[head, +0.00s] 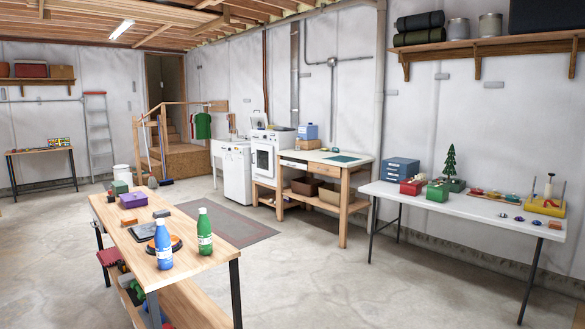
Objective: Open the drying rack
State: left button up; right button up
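No object here is clearly a drying rack. The closest candidate is a small wooden wall piece (216,106) at the back, beside the stairs, with a green, white and red cloth (202,126) hanging near it. It is too small to tell whether it is a rack, or whether it is folded or open. Neither of my grippers shows in the head view.
A wooden bench (113,213) with two bottles stands in front, left of centre. A white table (450,205) with boxes stands right. A wooden workbench (344,184) and white washer (237,178) line the back wall. A grey mat (225,228) and open floor lie between.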

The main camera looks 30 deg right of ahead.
aim_at(296, 165)
jog(key=i+l+z, duration=0.5)
jog(key=i, duration=0.2)
jog(key=i+l+z, duration=0.3)
jog(key=i+z, duration=0.15)
jog(key=i, duration=0.25)
jog(key=i+z, duration=0.4)
jog(key=i, duration=0.3)
jog(key=i+j+z, duration=0.15)
jog(key=i+z, duration=0.3)
jog(key=i, duration=0.3)
jog(key=i+u, duration=0.1)
jog(key=i, duration=0.55)
jog(key=i+l+u, duration=0.1)
jog(key=i, duration=0.5)
jog(key=i+l+u, duration=0.15)
jog(key=i, duration=0.45)
jog(key=i+j+u, duration=0.1)
jog(key=i+u, duration=0.15)
jog(key=i, duration=0.45)
jog(key=i+u, duration=0.3)
jog(key=i, duration=0.45)
jog(key=i+l+u, duration=0.25)
jog(key=i, duration=0.45)
